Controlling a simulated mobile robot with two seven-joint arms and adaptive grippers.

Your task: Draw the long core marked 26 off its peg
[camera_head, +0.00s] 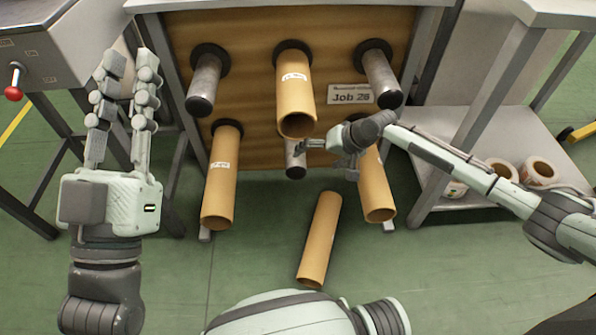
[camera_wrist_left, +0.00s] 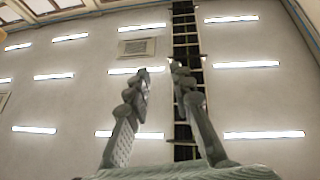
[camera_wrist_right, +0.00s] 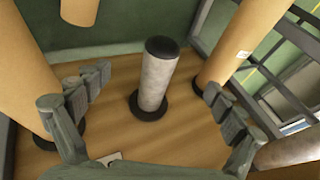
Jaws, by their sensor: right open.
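Long tan cores sit on pegs of the brown board: a labelled one at top middle (camera_head: 295,95), a labelled one at lower left (camera_head: 221,180), and one at lower right (camera_head: 374,185). Another core (camera_head: 320,240) lies apart from the pegs, below the board. Label numbers are too small to read. My right gripper (camera_head: 312,144) is open near the bare grey lower-middle peg (camera_head: 295,160), which stands between its spread fingers in the right wrist view (camera_wrist_right: 157,78); nothing is held. My left gripper (camera_head: 128,68) is open and empty, pointing up, away from the board.
Bare pegs stand at upper left (camera_head: 204,82) and upper right (camera_head: 381,75). A "Job 26" sign (camera_head: 350,96) is on the board. A shelf (camera_head: 480,195) with short rolls (camera_head: 540,171) is at right. A grey cabinet (camera_head: 65,50) with a red knob stands at left.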

